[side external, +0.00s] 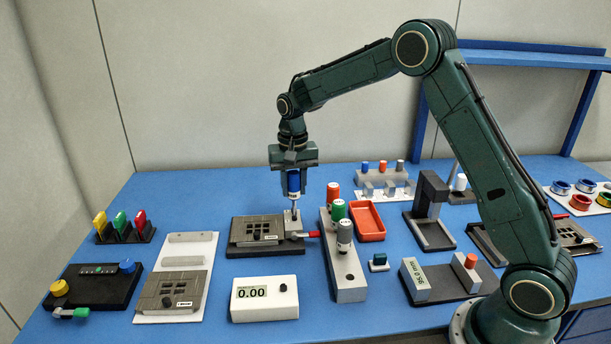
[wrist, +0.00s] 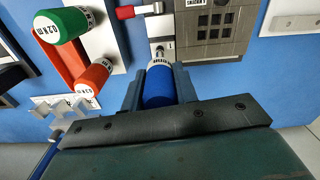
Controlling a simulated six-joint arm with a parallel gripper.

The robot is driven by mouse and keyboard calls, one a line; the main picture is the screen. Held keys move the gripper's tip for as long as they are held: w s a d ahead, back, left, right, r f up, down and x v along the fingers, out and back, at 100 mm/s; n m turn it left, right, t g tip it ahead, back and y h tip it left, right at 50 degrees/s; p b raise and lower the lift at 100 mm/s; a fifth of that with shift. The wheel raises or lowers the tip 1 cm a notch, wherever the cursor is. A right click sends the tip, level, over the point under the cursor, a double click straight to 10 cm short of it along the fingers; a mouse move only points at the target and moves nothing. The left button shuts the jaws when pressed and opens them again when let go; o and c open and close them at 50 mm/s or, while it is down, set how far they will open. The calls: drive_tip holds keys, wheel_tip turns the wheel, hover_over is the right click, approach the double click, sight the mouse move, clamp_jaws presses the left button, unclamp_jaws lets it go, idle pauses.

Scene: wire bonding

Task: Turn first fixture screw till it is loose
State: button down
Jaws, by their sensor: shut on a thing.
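My gripper (side external: 293,172) points down and is shut on the blue handle of a screwdriver (side external: 293,184), held upright. In the wrist view the blue handle (wrist: 163,88) sits between my gripper's jaws (wrist: 162,82). The driver's shaft reaches down to the small light block at the right side of the grey fixture (side external: 257,238). The fixture with its slotted plate also shows in the wrist view (wrist: 215,45). The screw under the tip is hidden, so I cannot tell how far it is turned or whether the tip is seated.
A rack (side external: 346,275) with red, green and grey drivers stands close to the right. A red-handled lever (side external: 303,234) sticks out between fixture and rack. A meter reading 0.00 (side external: 264,298) stands in front. An orange tray (side external: 366,221) lies behind right.

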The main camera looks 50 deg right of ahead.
drive_tip(key=shift+n, duration=2.9)
drive_tip(key=shift+n, duration=0.3)
drive_tip(key=shift+n, duration=2.6)
drive_tip(key=m, duration=1.1)
drive_tip(key=shift+m, duration=0.3)
drive_tip(key=shift+f, duration=0.35)
